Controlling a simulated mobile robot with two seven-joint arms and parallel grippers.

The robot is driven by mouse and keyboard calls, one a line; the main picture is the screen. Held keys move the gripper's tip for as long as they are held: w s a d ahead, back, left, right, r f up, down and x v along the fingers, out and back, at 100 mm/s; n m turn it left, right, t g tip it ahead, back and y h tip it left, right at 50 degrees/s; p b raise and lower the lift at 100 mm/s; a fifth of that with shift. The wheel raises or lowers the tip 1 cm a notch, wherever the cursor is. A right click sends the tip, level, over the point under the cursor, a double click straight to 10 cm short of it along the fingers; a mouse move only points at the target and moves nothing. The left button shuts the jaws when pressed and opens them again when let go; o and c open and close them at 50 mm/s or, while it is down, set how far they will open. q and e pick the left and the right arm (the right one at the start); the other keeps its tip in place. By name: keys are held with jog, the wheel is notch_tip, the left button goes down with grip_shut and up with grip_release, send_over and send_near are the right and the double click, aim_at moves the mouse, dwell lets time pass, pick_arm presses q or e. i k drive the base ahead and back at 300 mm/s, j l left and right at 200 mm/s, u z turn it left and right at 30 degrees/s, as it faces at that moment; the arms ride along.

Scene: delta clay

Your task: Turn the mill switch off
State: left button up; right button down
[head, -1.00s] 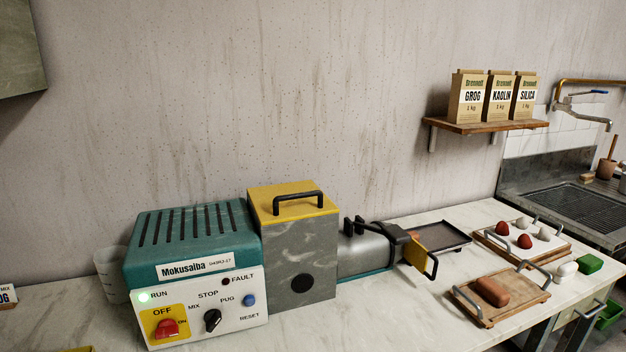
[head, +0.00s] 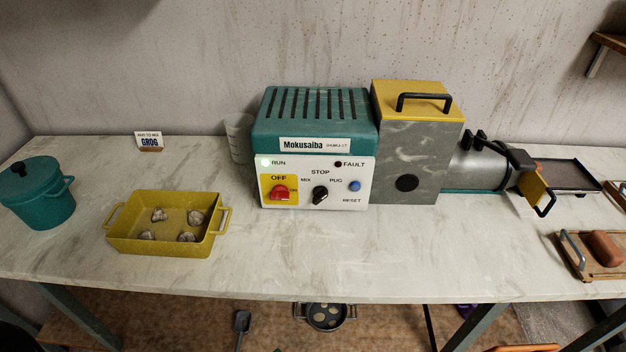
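The mill (head: 315,130) stands at the back middle of the table, with a teal vented housing and a white front panel. The switch's exact pointing is too small to tell. A black MIX/STOP/PUG knob (head: 320,194) and a blue RESET button (head: 355,186) are to the right of the switch. Neither gripper shows in the head view.
A yellow tray (head: 128,238) with several grey lumps and a teal lidded pot (head: 42,203) stand to the left. A grey hopper with a yellow lid (head: 415,97) adjoins the mill. The table (head: 300,255) is clear before the panel. A board (head: 577,262) holds a brown clay block.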

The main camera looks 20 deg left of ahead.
aim_at(280, 193)
jog(key=k+j+u, duration=0.1)
jog(key=j+u, duration=0.2)
jog(key=j, duration=0.4)
jog(key=j+u, duration=0.3)
jog(key=j, duration=0.45)
